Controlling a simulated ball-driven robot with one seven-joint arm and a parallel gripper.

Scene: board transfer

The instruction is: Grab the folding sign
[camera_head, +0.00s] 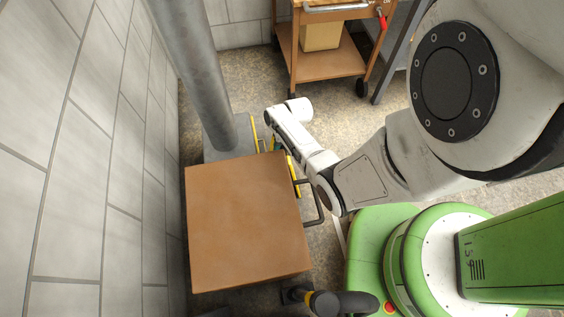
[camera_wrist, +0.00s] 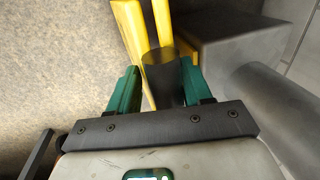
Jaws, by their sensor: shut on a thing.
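The yellow folding sign (camera_wrist: 131,28) stands at the top of the wrist view, its two yellow panels spread apart and a dark piece between them. My gripper (camera_wrist: 158,84) has its green fingers on either side of the sign's near end and is shut on it. In the head view, narrow yellow parts of the sign (camera_head: 293,179) show beside the brown cart top. My arm and the cart hide most of it there, and the fingertips are hard to make out.
A brown cart top (camera_head: 245,225) with a dark handle lies close to my arm. A grey column (camera_head: 199,75) on a grey base stands beside the sign, near the block wall (camera_head: 85,160). A brown shelf cart (camera_head: 322,63) holding a box stands at the back. Open floor lies between.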

